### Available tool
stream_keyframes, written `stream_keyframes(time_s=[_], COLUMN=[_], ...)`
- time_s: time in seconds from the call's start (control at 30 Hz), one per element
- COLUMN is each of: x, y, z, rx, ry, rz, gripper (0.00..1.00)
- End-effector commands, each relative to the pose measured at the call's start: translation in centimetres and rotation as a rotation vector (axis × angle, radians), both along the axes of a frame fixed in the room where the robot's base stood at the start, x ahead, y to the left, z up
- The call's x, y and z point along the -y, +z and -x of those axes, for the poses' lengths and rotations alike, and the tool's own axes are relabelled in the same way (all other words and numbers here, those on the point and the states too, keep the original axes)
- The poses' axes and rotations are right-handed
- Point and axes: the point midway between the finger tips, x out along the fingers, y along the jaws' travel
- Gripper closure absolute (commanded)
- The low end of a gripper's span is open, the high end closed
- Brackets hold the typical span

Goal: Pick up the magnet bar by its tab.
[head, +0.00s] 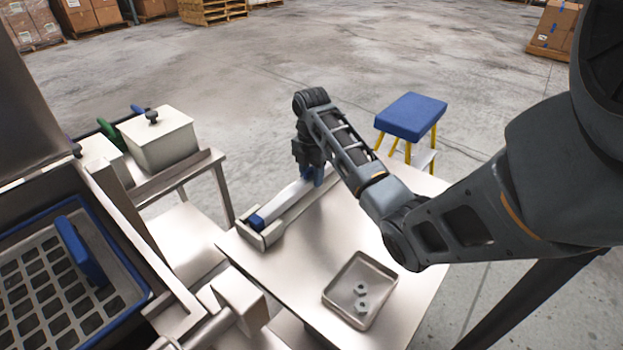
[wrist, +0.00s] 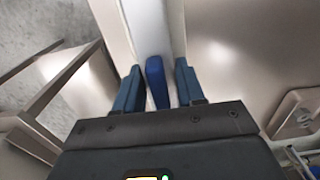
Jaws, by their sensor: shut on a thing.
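The magnet bar (head: 285,202) is a long pale metal bar with a blue end block (head: 257,222). It lies along a shallow metal cradle (head: 268,240) at the left side of the steel table. Its blue tab (wrist: 155,80) stands between the two fingers of my gripper (wrist: 158,72) in the wrist view. My gripper (head: 311,172) is shut on the tab at the bar's far end, pointing down. In the head view my gripper partly hides the tab. I cannot tell whether the bar is clear of the cradle.
A small metal tray (head: 340,312) with a few nuts lies on the table (head: 300,262). A machine with a blue-edged grid (head: 40,275) stands at left, near a lidded box (head: 158,142) on a side stand. A blue step stool (head: 411,112) stands beyond the table.

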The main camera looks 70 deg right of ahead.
Motion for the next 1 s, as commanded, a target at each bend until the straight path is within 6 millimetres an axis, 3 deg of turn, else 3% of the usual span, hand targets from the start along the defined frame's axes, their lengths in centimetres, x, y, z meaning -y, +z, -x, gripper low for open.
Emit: stream_keyframes(time_s=[0.1, 1.0], x=[0.01, 0.01], y=[0.02, 0.04], z=[0.01, 0.03], rx=[0.000, 0.000], ry=[0.000, 0.000], rz=[0.000, 0.000], gripper=[1.00, 1.00])
